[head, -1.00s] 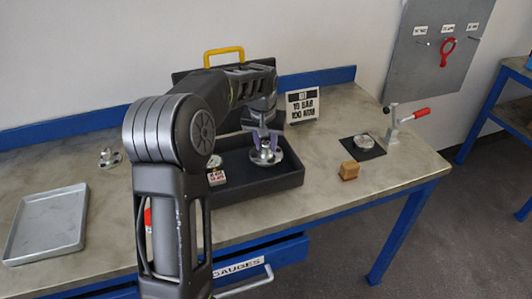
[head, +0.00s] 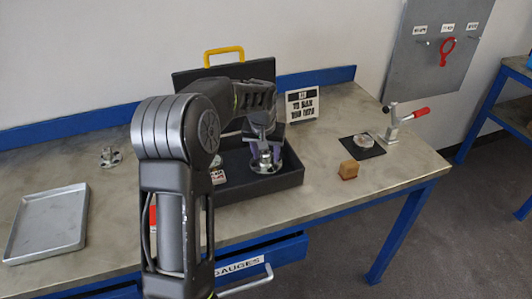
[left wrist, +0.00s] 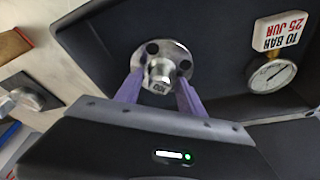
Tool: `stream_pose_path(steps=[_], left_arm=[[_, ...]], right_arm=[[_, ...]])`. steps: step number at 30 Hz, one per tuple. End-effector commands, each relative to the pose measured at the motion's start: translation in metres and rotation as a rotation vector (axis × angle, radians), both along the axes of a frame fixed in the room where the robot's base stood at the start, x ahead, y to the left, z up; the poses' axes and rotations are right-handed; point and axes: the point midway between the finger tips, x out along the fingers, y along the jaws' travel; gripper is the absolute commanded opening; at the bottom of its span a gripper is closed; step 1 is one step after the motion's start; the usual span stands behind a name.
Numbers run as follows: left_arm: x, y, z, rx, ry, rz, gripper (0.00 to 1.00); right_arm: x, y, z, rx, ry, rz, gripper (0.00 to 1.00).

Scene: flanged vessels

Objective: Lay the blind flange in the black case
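The blind flange (head: 265,165), a round metal disc with bolt holes and a raised knob, lies in the right part of the black case (head: 230,192), apparently flat on its floor. It also shows in the left wrist view (left wrist: 177,53), its knob marked 100. My left gripper (head: 262,134) is just above the flange. In the left wrist view its purple fingers (left wrist: 160,78) are spread on either side of the knob, with gaps between, so it looks open and empty. My right gripper is in neither view.
A tagged pressure gauge (left wrist: 272,75) lies in the case. The case lid with a yellow handle (head: 224,52) stands open behind. A grey tray (head: 48,222) and a small metal fitting (head: 110,157) are at left. A wooden block (head: 348,170), black mat (head: 376,150) and red-handled clamp (head: 393,125) are at right.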

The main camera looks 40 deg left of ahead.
Motion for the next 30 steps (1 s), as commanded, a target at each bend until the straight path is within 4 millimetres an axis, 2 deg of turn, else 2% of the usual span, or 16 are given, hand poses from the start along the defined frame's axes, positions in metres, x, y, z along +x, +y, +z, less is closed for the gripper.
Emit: stream_pose_path(steps=[9, 14, 20, 30], left_arm=[[0.0, 0.0, 0.001, 0.0, 0.0, 0.0, 0.52], [-0.001, -0.001, 0.009, 0.0, -0.002, 0.0, 0.52], [-0.008, -0.004, 0.038, 0.001, -0.005, 0.0, 0.52], [-0.024, -0.011, 0.103, 0.001, -0.004, 0.0, 0.52]], right_arm=[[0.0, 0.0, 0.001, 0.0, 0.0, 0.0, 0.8], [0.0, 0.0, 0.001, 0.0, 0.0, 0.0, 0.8], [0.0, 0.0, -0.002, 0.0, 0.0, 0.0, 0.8], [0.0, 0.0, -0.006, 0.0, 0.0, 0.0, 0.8]])
